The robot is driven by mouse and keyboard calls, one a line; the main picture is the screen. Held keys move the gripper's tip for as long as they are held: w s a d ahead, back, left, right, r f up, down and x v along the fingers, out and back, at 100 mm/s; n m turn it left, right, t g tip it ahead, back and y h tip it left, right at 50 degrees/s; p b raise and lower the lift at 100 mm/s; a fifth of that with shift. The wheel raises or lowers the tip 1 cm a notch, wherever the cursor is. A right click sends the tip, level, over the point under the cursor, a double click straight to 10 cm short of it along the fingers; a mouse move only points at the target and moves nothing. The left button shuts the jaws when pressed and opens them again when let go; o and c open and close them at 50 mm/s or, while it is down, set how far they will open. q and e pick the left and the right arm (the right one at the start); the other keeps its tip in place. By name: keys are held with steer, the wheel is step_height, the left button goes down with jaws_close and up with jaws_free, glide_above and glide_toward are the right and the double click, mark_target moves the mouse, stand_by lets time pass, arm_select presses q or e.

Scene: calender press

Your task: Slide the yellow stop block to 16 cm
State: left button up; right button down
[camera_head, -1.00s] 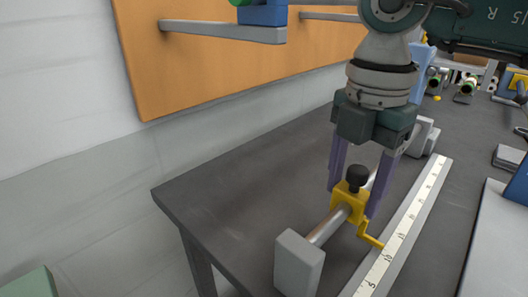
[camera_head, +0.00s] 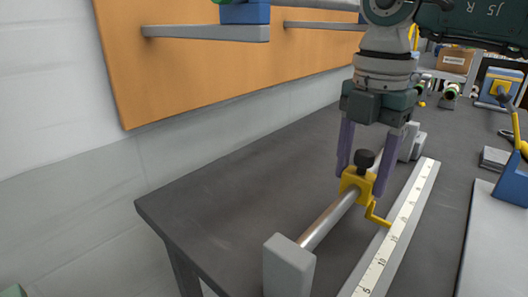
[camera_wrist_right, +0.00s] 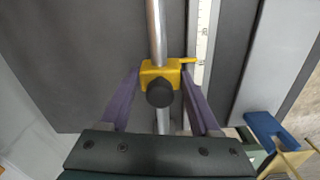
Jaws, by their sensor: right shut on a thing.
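The yellow stop block (camera_head: 352,180) sits on a round steel rail (camera_head: 328,218) and has a black knob (camera_head: 364,160) on top. My right gripper (camera_head: 361,186) reaches down from above, its purple fingers shut on both sides of the block. In the right wrist view the block (camera_wrist_right: 160,73) lies between the fingertips. A thin yellow pointer (camera_head: 377,218) extends from the block to the white ruler (camera_head: 394,241). Its tip is near and just beyond the 15 mark; the exact reading is too small to tell. My left gripper is not in view.
A grey end block (camera_head: 289,266) holds the rail's near end; another grey support (camera_head: 410,142) stands at the far end. The dark table (camera_head: 240,200) left of the rail is clear.

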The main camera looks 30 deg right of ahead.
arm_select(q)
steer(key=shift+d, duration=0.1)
arm_select(e)
steer(key=shift+c, duration=0.2)
jaws_free()
